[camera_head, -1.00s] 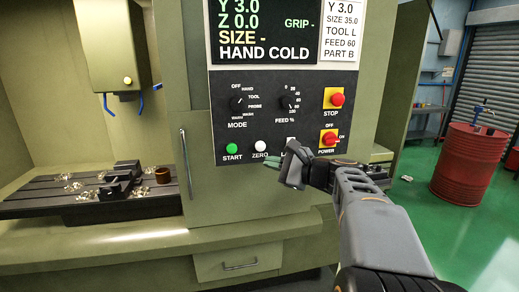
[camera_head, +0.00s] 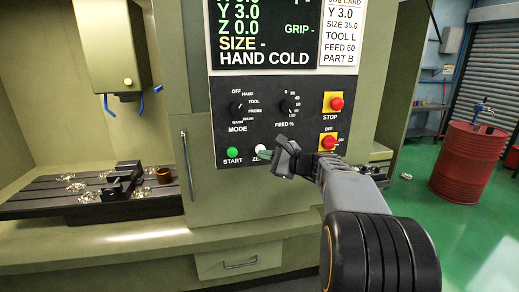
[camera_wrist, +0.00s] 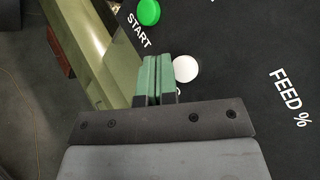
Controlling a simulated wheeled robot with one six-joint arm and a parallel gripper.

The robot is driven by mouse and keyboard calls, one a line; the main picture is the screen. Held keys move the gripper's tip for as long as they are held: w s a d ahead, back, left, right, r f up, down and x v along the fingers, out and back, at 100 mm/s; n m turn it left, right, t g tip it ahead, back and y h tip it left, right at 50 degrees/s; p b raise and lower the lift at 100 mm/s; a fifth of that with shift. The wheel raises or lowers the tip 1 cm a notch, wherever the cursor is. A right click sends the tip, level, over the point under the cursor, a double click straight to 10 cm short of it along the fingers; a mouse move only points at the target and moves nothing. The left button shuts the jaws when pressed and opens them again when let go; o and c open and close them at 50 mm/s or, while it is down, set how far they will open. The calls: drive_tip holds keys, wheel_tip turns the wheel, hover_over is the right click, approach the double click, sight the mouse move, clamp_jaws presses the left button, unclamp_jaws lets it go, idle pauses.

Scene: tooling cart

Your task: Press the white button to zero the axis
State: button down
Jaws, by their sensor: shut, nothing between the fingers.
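The white button (camera_head: 261,148) is on the black control panel, above the partly hidden ZERO label and right of the green START button (camera_head: 232,152). My gripper (camera_head: 264,155) is shut and empty, with its green fingertips at the lower edge of the white button in the head view. In the wrist view the two green fingers (camera_wrist: 157,76) are pressed together, and the white button (camera_wrist: 187,68) shows just right of their tips. I cannot tell whether they touch it. The display (camera_head: 262,35) reads Y 3.0, Z 0.0 and HAND COLD.
The MODE knob (camera_head: 237,107) and FEED knob (camera_head: 288,106) sit above the button. The red STOP button (camera_head: 337,104) and red POWER switch (camera_head: 328,142) are to the right. My gripper and arm cover the panel's lower right. A door handle (camera_head: 187,165) stands left of the panel.

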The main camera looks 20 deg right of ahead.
drive_tip(key=shift+w+d, duration=0.1)
drive_tip(key=shift+w, duration=0.5)
drive_tip(key=shift+w, duration=0.1)
idle(1.7)
drive_tip(key=shift+w, duration=0.25)
drive_tip(key=shift+w+d, duration=0.2)
drive_tip(key=shift+w, duration=0.35)
idle(1.5)
drive_tip(key=shift+s, duration=0.2)
drive_tip(key=shift+s+a+f+b, duration=0.1)
drive_tip(key=shift+s+a+b, duration=0.05)
drive_tip(key=shift+s+b, duration=0.4)
drive_tip(key=shift+s, duration=0.15)
drive_tip(key=shift+s+a+b, duration=0.2)
drive_tip(key=shift+s+b, duration=0.15)
drive_tip(key=shift+s, duration=0.45)
drive_tip(key=shift+s+a+b, duration=0.15)
drive_tip(key=shift+s+b, duration=0.25)
drive_tip(key=shift+s, duration=0.4)
drive_tip(key=shift+s+a+b, duration=0.2)
drive_tip(key=shift+s+b, duration=0.15)
drive_tip(key=shift+s, duration=0.45)
